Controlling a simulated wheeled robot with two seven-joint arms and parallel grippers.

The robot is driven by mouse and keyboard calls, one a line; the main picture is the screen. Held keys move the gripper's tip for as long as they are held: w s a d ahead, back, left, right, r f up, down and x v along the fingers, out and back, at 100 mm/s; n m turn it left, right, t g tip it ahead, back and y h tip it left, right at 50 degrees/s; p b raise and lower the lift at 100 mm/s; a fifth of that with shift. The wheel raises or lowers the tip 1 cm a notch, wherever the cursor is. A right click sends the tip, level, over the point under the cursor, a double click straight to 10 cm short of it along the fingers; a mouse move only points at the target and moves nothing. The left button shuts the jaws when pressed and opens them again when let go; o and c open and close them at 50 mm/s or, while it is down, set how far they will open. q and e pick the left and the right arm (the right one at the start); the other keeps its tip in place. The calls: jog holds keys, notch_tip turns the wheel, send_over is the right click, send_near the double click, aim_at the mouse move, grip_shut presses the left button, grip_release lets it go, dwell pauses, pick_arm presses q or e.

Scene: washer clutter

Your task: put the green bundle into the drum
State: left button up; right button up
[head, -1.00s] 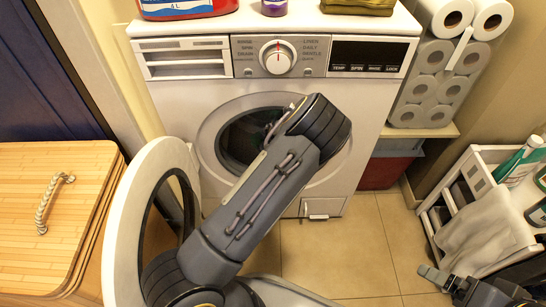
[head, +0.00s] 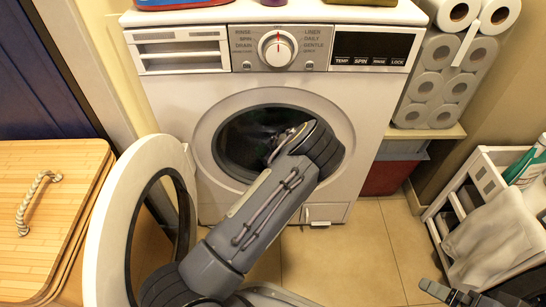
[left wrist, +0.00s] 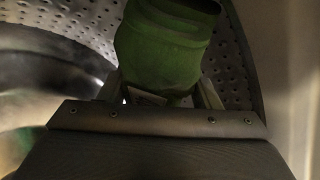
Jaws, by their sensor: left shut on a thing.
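The green bundle (left wrist: 165,48) fills the upper middle of the left wrist view, with perforated drum metal (left wrist: 232,62) behind and beside it. My left gripper (left wrist: 160,97) is shut on the bundle's near end. In the head view, my left arm reaches the washer's round opening, and its wrist covers the opening's right part. The dark drum (head: 240,145) shows left of the wrist; the bundle cannot be made out clearly there. My right gripper (head: 437,290) is low at the right edge, apart from the washer; its jaws are unclear.
The washer's round door (head: 108,225) stands open at left, beside my left arm. A wooden hamper (head: 60,215) is farther left. A white rack (head: 485,175) with a cloth and bottles stands right. Paper rolls (head: 430,85) are stacked behind. Tiled floor (head: 350,250) is clear between.

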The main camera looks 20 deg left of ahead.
pick_arm(q)
jog(key=shift+f+b, duration=0.45)
jog(key=shift+f, duration=0.15)
jog(key=o, duration=1.1)
jog(key=shift+r, duration=0.1)
jog(key=shift+r+p, duration=0.3)
jog(key=shift+p, duration=0.05)
jog(key=p+v, duration=0.3)
jog(key=v, duration=0.3)
jog(key=shift+r+p, duration=0.35)
jog(key=shift+r, duration=0.1)
jog(key=shift+s+d+r, duration=0.25)
jog(key=shift+s+r, duration=0.05)
jog(key=shift+r, duration=0.2)
